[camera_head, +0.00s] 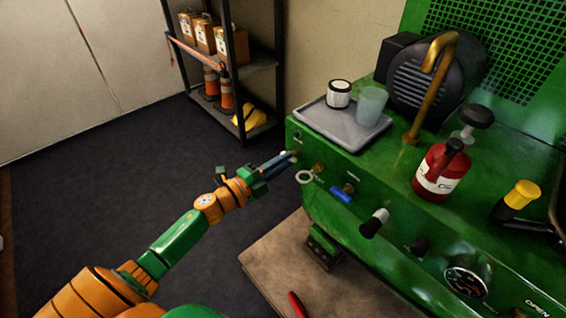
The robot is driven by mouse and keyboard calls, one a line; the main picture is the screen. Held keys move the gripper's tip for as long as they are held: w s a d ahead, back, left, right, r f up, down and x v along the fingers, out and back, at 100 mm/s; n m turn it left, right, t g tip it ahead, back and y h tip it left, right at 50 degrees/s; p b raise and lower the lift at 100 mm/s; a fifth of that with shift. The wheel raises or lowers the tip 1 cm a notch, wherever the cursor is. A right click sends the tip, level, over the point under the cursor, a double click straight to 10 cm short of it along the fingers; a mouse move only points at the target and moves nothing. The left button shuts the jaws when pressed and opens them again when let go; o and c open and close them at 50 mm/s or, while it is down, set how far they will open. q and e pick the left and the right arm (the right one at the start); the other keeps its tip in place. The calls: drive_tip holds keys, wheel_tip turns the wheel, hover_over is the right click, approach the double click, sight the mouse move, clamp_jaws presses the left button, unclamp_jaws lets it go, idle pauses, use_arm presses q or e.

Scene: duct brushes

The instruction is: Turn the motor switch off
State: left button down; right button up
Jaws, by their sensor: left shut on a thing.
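My left gripper (284,160) reaches in from the left to the left end of the green machine's front panel (330,190). Its fingers are shut on a small part there, which looks like the motor switch; the fingers hide most of it, so its position cannot be read. A small pale spot shows at the fingertips. The motor (437,80), dark with a slotted cover, stands on top of the machine. My right gripper is not in view.
Close to the gripper are a ring pull (305,176), a blue-handled valve (341,194) and a black-and-white knob (375,222). A grey tray (318,124) with a jar and cup, and a red bottle (440,170), stand on top. Shelves (236,70) stand behind; the floor left is clear.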

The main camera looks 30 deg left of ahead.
use_arm(q)
drive_tip(key=shift+f+m, duration=0.1)
drive_tip(key=shift+m, duration=0.9)
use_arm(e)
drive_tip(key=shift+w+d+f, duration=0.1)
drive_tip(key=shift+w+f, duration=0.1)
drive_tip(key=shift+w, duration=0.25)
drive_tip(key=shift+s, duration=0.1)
use_arm(q)
drive_tip(key=c, duration=0.9)
unclamp_jaws()
drive_tip(key=shift+o, duration=0.2)
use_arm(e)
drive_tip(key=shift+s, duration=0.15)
use_arm(q)
drive_tip(key=v, duration=0.7)
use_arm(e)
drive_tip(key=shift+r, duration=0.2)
use_arm(q)
drive_tip(key=shift+s, duration=0.1)
